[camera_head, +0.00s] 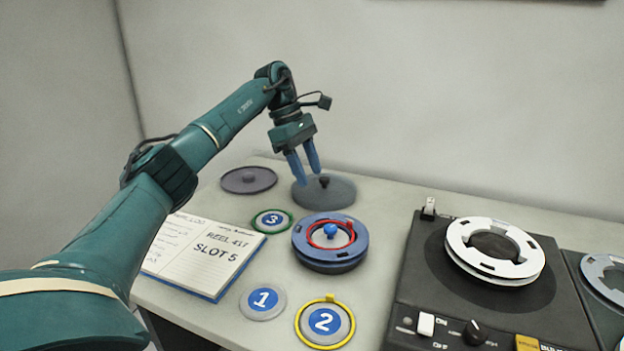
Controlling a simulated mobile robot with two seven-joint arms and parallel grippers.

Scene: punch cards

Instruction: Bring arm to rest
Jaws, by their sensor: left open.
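My left arm reaches in from the left in the head view. Its gripper (307,172) points down with its two blue fingers apart and nothing between them. The fingertips are over a dark grey round base (335,194) with a small dark knob near the back of the table; whether they touch it I cannot tell. My right gripper is not in view.
A blue reel (308,248) with a red ring and blue knob sits in front of the base. Discs numbered 1 (262,313), 2 (345,333) and 3 (286,228), a notebook (190,275) and a grey disc (230,182) lie around. A tape machine (410,300) with a white reel (535,260) stands right.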

